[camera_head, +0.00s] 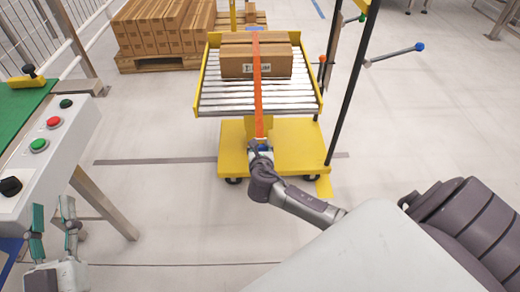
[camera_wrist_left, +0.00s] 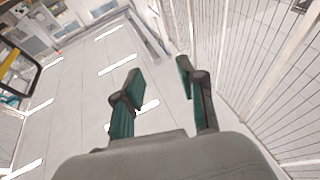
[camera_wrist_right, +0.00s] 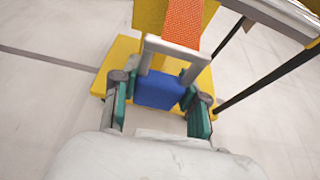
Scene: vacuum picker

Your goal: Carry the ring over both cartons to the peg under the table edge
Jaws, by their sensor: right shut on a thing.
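Two cartons, a rear one (camera_head: 255,36) and a front one (camera_head: 240,67), sit on the roller table (camera_head: 240,99) of a yellow cart in the head view. An orange strap (camera_head: 257,95) runs over both and down past the table's front edge. Its end holds a grey metal ring (camera_wrist_right: 205,58) with a blue block (camera_wrist_right: 160,88). My right gripper (camera_head: 260,147) is shut on the blue block, below and in front of the table edge; it also shows in the right wrist view (camera_wrist_right: 155,97). I cannot make out the peg. My left gripper (camera_head: 53,214) is open and empty.
A console (camera_head: 60,135) with several buttons and a green mat (camera_head: 20,112) stands at the left, near my left gripper. A black post (camera_head: 350,85) and a blue-knobbed lever (camera_head: 395,54) are right of the cart. Stacked cartons (camera_head: 165,28) stand behind. Floor around the cart is mostly clear.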

